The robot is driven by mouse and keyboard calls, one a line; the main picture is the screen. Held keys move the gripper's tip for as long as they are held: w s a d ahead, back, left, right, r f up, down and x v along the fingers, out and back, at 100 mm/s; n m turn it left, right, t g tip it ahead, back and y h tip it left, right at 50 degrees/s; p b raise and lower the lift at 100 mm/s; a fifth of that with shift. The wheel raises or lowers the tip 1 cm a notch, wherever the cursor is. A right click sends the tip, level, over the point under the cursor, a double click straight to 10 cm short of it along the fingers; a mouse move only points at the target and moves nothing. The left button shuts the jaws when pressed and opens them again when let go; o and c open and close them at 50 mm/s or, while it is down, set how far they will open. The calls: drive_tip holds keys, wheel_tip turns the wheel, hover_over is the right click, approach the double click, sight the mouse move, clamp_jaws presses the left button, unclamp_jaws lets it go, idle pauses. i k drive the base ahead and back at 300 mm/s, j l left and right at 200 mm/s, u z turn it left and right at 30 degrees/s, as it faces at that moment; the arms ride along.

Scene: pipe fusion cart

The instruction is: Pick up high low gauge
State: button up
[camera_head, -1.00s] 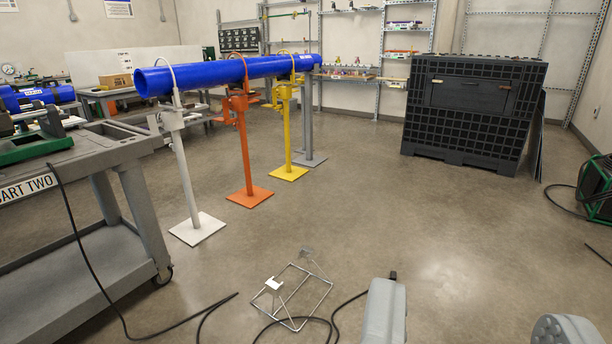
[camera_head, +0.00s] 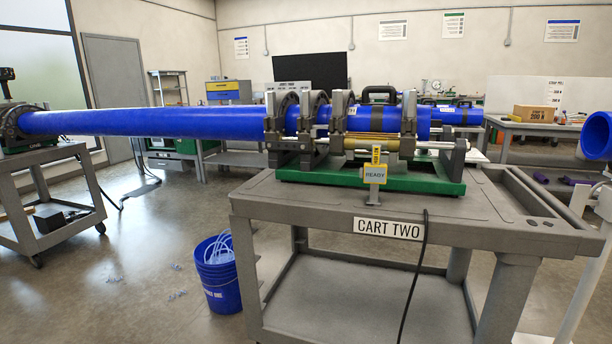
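I cannot make out a high low gauge in this view. The grey cart labelled CART TWO (camera_head: 300,197) stands in front of me at the centre and right. On it sits a fusion machine with a green base (camera_head: 440,184) and dark clamps (camera_head: 275,125) around a long blue pipe (camera_head: 150,122). A small tag reading READY (camera_head: 374,174) hangs at the machine's front. Any small tool among the clamps is too small to tell. My gripper is not in the picture.
A second grey cart (camera_head: 52,185) carries the pipe's left end. A blue bucket (camera_head: 220,285) with pale shavings stands on the floor left of CART TWO. A white pipe stand (camera_head: 580,280) and blue pipe end (camera_head: 597,135) are at the right edge. The floor at lower left is mostly clear.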

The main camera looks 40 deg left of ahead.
sight(376, 172)
drive_tip(key=i+j+u, duration=0.15)
drive_tip(key=i+u, duration=0.15)
drive_tip(key=u, duration=0.15)
drive_tip(key=i+u, duration=0.3)
drive_tip(key=u, duration=0.2)
drive_tip(key=i+u, duration=0.45)
drive_tip(key=i+l+u, duration=0.2)
drive_tip(key=u, duration=0.3)
drive_tip(key=i+j+z, duration=0.1)
drive_tip(key=i, duration=0.2)
drive_tip(key=i+j, duration=0.2)
drive_tip(key=i+z, duration=0.1)
drive_tip(key=z, duration=2.75)
